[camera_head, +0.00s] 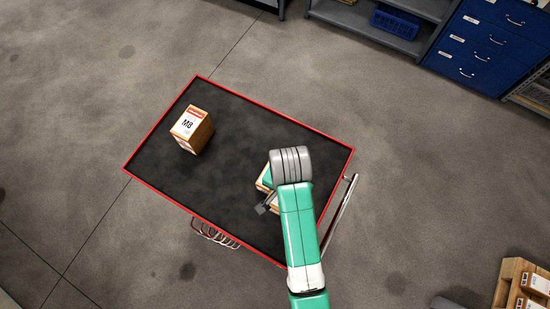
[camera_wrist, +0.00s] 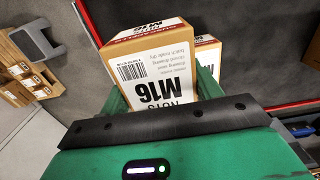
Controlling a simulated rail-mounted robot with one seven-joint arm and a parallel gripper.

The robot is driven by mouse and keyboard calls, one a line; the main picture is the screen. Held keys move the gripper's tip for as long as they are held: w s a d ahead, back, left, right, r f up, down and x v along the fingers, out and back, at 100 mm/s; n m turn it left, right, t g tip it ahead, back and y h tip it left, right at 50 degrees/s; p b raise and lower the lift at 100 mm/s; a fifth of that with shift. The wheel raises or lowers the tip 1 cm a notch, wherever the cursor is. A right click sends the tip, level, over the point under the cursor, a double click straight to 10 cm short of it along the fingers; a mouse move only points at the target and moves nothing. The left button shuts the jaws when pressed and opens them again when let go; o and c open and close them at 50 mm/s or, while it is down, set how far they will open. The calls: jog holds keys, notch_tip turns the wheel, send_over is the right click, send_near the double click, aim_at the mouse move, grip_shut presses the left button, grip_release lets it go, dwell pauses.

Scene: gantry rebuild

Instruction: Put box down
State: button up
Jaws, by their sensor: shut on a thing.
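A cardboard box with a white label reading M16 (camera_wrist: 150,62) fills the middle of the wrist view. My gripper (camera_wrist: 160,98) is shut on this box, with green parts showing at its sides. In the head view my gripper (camera_head: 266,203) is over the right part of a red-rimmed cart (camera_head: 235,98) with a black top. My arm hides most of what is under it there, and only small box parts show beside it. I cannot tell whether the held box touches the cart top.
Another box (camera_wrist: 208,53) with a white label stands just behind the held one. A box labelled M8 (camera_head: 192,130) stands on the cart's left part. The black top between is clear. A metal handle (camera_head: 340,212) is at the cart's right. Blue drawers (camera_head: 490,45) stand far right.

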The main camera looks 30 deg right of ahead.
jog(key=w, duration=0.6)
jog(key=w+d, duration=0.1)
jog(key=w, duration=0.1)
jog(key=shift+w+f, duration=0.4)
jog(key=shift+f, duration=1.8)
jog(key=shift+f, duration=0.1)
jog(key=o, duration=1.3)
notch_tip(320, 180, up, 12)
